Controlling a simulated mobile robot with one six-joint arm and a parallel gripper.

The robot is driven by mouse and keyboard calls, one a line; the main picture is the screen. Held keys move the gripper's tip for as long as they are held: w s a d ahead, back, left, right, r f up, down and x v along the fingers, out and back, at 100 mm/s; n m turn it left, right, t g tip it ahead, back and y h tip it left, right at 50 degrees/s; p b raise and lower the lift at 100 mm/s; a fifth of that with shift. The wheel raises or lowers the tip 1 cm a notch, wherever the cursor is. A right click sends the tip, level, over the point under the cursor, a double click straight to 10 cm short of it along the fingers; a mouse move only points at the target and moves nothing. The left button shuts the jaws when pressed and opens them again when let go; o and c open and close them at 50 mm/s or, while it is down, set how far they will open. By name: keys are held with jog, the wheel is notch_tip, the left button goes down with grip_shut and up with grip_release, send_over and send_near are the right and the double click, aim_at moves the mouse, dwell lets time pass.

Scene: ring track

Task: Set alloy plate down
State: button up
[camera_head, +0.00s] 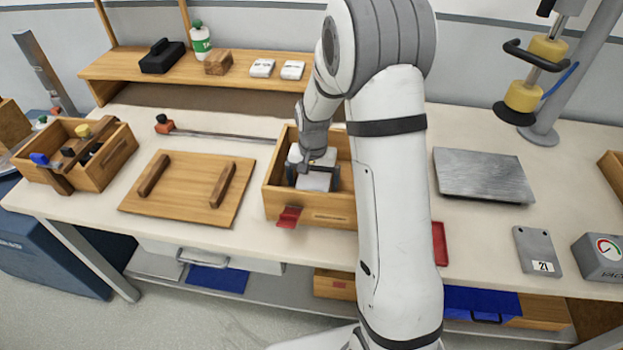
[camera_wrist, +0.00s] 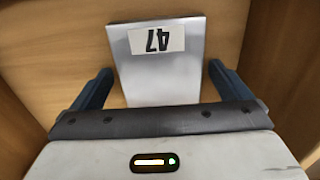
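A silver metal plate (camera_wrist: 160,75) with a white label reading 47 is inside an open wooden box (camera_head: 312,208); it also shows in the head view (camera_head: 314,182). The plate appears to lie on or close to the box floor; I cannot tell its exact height. My gripper (camera_wrist: 160,85) is down inside the box, with one dark finger on each side of the plate. A gap shows between each finger and the plate's edges, so the gripper looks open around it. The plate's near end is hidden under the gripper body.
The box walls stand close around my gripper. A wooden board with two bars (camera_head: 186,188) lies to the left, and a tool box (camera_head: 90,158) is farther left. A grey slab (camera_head: 482,174), a plate labelled 21 (camera_head: 537,250) and a gauge (camera_head: 602,256) are to the right.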

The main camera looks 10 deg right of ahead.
aim_at(313, 184)
notch_tip(313, 184, up, 12)
jog(key=s+r+n+t, duration=0.1)
jog(key=s+r, duration=0.1)
jog(key=s, duration=0.5)
jog(key=s+r+n, duration=0.2)
jog(key=s, duration=0.6)
jog(key=s+r+n+t, duration=0.1)
jog(key=s+r, duration=0.1)
jog(key=s, duration=0.6)
jog(key=shift+s+d+r+t, duration=0.2)
jog(key=shift+s+d+t, duration=0.05)
jog(key=shift+t, duration=0.05)
